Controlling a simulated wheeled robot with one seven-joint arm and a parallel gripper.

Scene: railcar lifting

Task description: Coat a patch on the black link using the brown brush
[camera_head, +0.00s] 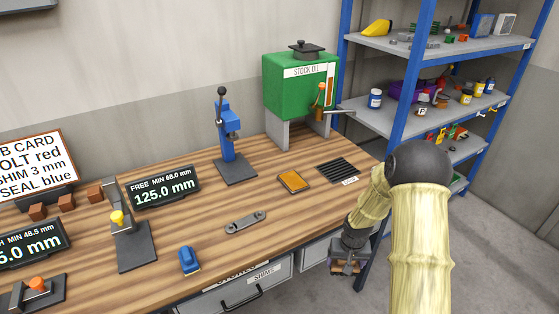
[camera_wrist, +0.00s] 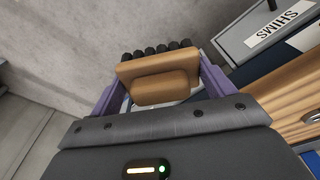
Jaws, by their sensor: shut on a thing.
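My gripper (camera_head: 348,264) is shut on the brown brush, low beside the bench's front right edge. In the wrist view, the purple fingers of my gripper (camera_wrist: 160,90) clasp the brush's brown block (camera_wrist: 150,67), and a row of black bristles shows at its far side. A dark grey link (camera_head: 245,222) with a hole at each end, seemingly the black link, lies flat on the bench, left of my gripper and apart from it. Any coating on the link cannot be made out.
The bench (camera_head: 210,215) holds a blue brush (camera_head: 189,261), an amber pad (camera_head: 293,181), a black slotted mat (camera_head: 338,170), a blue press (camera_head: 228,140) and a green stock oil tank (camera_head: 285,90). A shims drawer (camera_head: 250,286) is below the bench edge. Shelves (camera_head: 410,115) stand at right.

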